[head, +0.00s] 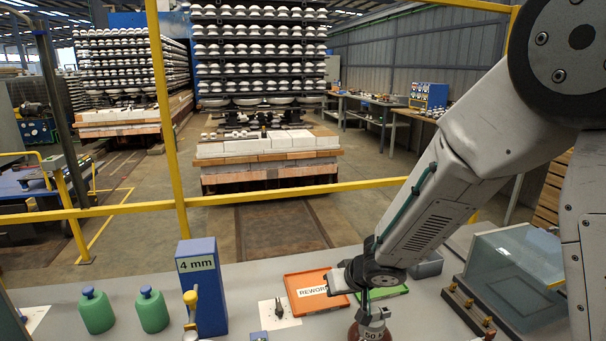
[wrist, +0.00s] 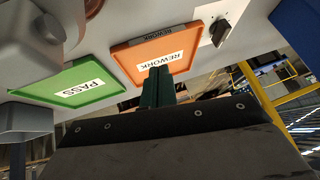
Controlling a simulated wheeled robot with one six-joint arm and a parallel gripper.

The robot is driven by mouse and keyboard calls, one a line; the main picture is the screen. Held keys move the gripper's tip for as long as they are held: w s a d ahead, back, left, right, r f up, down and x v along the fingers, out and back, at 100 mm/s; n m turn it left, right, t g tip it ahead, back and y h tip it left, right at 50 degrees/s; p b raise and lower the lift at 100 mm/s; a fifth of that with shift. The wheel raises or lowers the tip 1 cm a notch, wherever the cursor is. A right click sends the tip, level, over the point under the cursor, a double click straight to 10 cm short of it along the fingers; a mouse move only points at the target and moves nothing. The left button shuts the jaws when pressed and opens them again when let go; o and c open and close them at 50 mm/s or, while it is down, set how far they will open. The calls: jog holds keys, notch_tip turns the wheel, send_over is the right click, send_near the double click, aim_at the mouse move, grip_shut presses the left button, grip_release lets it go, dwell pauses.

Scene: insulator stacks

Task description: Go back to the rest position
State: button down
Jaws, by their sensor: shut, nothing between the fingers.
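My gripper (head: 335,283) is at the end of my arm, low over the work table, beside and partly above the orange REWORK tray (head: 305,305). In the wrist view its dark green fingers (wrist: 157,82) are together with nothing held. They point toward the orange tray, which shows empty there (wrist: 127,60). The green PASS tray (wrist: 86,72) also looks empty. In the head view my arm hides most of the green tray (head: 398,291). No marked rest position shows in the frames.
A brown object labelled "50 k" (head: 368,333) stands just below my wrist. A blue "4 mm" block (head: 203,285), two green weights (head: 152,311) and a glass-sided box (head: 515,268) are on the table. A yellow rail (head: 110,210) crosses behind it.

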jog(key=s+d+r+m+g+h, duration=0.1)
jog(key=s+d+r+h, duration=0.35)
jog(key=d, duration=0.45)
jog(key=s+d+r+g+h, duration=0.1)
jog(key=s+d+r+h, duration=0.2)
jog(key=s+d+r, duration=0.45)
jog(key=s+d+r+m+g+y, duration=0.1)
jog(key=s+r, duration=0.3)
jog(key=s, duration=0.5)
jog(key=s+d+r+m+g+y, duration=0.1)
jog(key=s+r, duration=0.3)
jog(key=s, duration=0.6)
jog(key=shift+s+d+r+y, duration=0.2)
jog(key=shift+r+y, duration=0.1)
jog(key=shift+y, duration=0.25)
